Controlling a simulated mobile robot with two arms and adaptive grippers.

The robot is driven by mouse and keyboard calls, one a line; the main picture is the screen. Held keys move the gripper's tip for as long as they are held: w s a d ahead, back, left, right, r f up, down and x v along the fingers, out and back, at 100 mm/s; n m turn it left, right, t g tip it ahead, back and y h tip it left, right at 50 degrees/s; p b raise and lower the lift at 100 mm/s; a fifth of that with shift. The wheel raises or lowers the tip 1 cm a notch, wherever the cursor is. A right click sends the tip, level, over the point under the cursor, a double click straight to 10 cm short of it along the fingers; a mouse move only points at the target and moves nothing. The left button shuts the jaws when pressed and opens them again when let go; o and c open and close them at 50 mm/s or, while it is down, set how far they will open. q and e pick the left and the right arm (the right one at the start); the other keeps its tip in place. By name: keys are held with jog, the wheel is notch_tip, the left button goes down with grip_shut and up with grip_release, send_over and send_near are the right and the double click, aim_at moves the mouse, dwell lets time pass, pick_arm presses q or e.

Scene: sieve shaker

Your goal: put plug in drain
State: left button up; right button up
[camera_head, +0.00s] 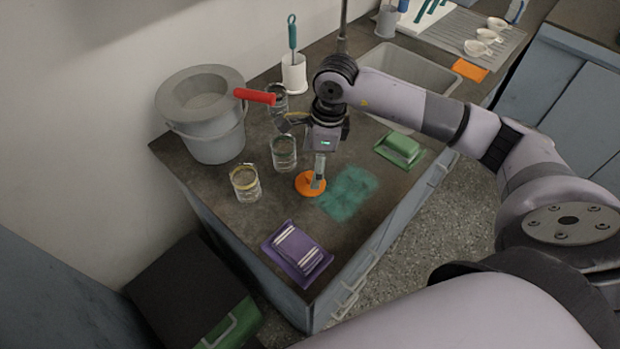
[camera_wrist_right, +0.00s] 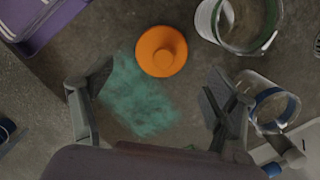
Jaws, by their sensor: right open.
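The orange round plug (camera_head: 306,188) lies flat on the dark counter, with a small knob on top. In the right wrist view the plug (camera_wrist_right: 161,51) sits just ahead of my right gripper (camera_wrist_right: 159,84), whose fingers are spread apart with nothing between them. In the head view my right gripper (camera_head: 318,178) points down over the plug and partly covers it. The grey sink basin (camera_head: 412,66) is at the back of the counter, partly behind my right arm. I cannot see the drain. My left gripper is not in view.
Glasses (camera_head: 245,184) stand left of the plug, one close to the right finger in the wrist view. A teal patch (camera_head: 347,195) lies right of the plug.

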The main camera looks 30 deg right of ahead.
aim_at(311, 176)
jog(key=f, duration=0.1)
jog(key=f+p, duration=0.1)
jog(key=f, duration=0.2)
jog(key=shift+w+a+f, duration=0.35)
jog(key=shift+a, duration=0.05)
jog(key=shift+f+p, duration=0.3)
jog(key=shift+f, duration=0.15)
jog(key=c, duration=1.3)
jog(key=shift+s, duration=0.15)
jog(key=c, duration=0.6)
grip_shut()
